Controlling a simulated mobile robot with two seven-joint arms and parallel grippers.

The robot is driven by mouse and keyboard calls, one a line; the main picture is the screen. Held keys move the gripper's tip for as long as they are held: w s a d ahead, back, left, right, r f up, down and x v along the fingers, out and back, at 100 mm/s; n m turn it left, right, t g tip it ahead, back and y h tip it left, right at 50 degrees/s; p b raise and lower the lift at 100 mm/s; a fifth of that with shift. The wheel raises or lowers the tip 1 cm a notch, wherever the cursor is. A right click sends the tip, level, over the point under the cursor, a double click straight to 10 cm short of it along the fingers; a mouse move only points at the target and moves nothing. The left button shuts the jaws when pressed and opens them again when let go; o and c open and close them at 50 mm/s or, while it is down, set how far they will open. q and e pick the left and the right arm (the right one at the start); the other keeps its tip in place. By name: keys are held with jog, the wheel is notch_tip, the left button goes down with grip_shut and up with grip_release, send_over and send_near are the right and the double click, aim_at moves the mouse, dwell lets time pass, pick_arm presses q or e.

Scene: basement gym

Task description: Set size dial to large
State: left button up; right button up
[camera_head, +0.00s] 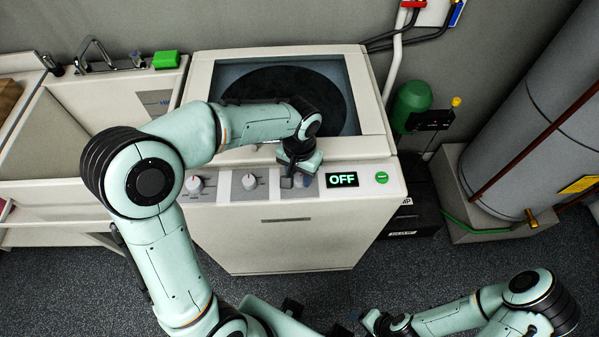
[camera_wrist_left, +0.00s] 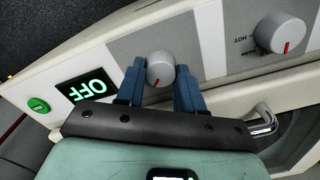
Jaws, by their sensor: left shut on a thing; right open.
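A washing machine (camera_head: 300,240) with a light front panel stands ahead. My left gripper (camera_head: 293,181) is at the panel, at the rightmost dial, just left of the display. In the left wrist view its blue fingers lie on either side of this grey round dial (camera_wrist_left: 160,68), shut on it. The dial's red mark shows near its lower edge in that view. In the head view the gripper mostly hides this dial, and I cannot read its label. My right gripper (camera_head: 372,322) is open and empty, low over the floor at the bottom of the head view.
The middle dial (camera_head: 249,181), left dial (camera_head: 195,185), OFF display (camera_head: 342,180) and green button (camera_head: 382,177) share the panel. In the wrist view the middle dial (camera_wrist_left: 280,33) has a HOT label. A sink (camera_head: 50,140) stands left, a large tank (camera_head: 530,120) right.

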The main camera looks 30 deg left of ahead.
aim_at(300, 177)
pick_arm(q)
jog(key=shift+m, duration=0.3)
jog(key=m, duration=0.3)
jog(key=shift+m, duration=0.4)
jog(key=shift+m+p, duration=0.4)
jog(key=shift+m, duration=1.8)
pick_arm(e)
jog(key=shift+w+r, duration=0.35)
jog(key=shift+r, duration=0.2)
pick_arm(q)
jog(key=o, duration=1.1)
jog(key=shift+c, duration=0.2)
notch_tip(300, 177, up, 14)
jog(key=p, duration=0.1)
jog(key=shift+f+p, duration=0.25)
jog(key=shift+p, duration=0.05)
pick_arm(e)
jog(key=shift+w+r, duration=0.9)
jog(key=shift+r, duration=0.15)
pick_arm(q)
jog(key=shift+d, duration=0.1)
